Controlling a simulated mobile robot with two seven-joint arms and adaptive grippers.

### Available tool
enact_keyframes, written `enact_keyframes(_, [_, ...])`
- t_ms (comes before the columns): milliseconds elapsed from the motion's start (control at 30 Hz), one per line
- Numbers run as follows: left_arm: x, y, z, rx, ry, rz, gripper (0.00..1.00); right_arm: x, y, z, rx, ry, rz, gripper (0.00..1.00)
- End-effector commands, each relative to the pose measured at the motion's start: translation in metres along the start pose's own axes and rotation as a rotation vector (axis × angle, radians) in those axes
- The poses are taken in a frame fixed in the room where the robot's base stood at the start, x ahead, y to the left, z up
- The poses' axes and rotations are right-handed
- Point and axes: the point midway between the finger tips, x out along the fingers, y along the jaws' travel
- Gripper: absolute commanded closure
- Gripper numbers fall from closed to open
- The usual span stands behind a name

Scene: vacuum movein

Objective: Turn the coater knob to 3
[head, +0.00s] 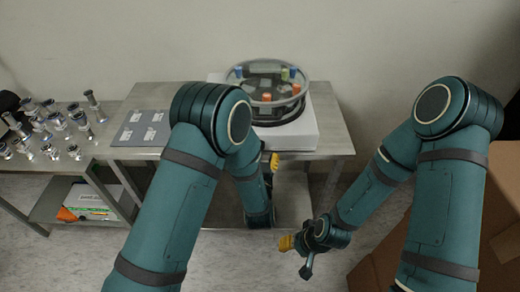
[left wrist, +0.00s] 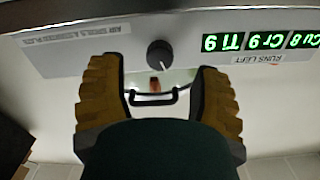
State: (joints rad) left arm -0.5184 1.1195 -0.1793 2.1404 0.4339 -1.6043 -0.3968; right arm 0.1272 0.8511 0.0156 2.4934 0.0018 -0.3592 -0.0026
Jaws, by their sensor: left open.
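The coater (head: 300,130) is a white box with a round glass-ringed chamber on top, on the metal table in the head view. Its front panel (left wrist: 75,55) appears upside down in the left wrist view. A round black knob (left wrist: 160,55) sits there, with a light pointer mark toward the picture's bottom. My left gripper (left wrist: 158,72) is open, its two yellow-brown fingers on either side of the knob in the picture, with gaps to both. In the head view, my arm hides most of it. My right gripper (head: 297,256) hangs low, away from the coater; its opening is unclear.
A black handle (left wrist: 155,97) and small reddish part lie near the knob. A green display (left wrist: 260,42) shows Ti, Cr and Cu numbers. A grey tray (head: 143,128) is left of the coater; several metal parts (head: 60,125) stand farther left. A brown box (head: 500,215) is at right.

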Motion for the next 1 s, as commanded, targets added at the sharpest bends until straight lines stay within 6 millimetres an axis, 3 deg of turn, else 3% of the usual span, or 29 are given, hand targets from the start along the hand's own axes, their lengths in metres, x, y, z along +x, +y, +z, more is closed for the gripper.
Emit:
enact_keyframes(200, [-0.047,0.001,0.001,0.001,-0.003,0.004,0.36,0.000,0.000,0.000,0.000,0.000,0.000,0.53])
enact_keyframes(433, [-0.080,0.001,0.001,0.001,-0.001,0.003,0.36,0.000,0.000,0.000,0.000,0.000,0.000,0.53])
enact_keyframes(600, [-0.089,0.000,0.000,0.001,0.000,0.000,0.36,0.000,0.000,0.000,0.000,0.000,0.000,0.53])
enact_keyframes(1000, [-0.089,0.000,0.000,0.000,0.000,0.000,0.36,0.000,0.000,0.000,0.000,0.000,0.000,0.53])
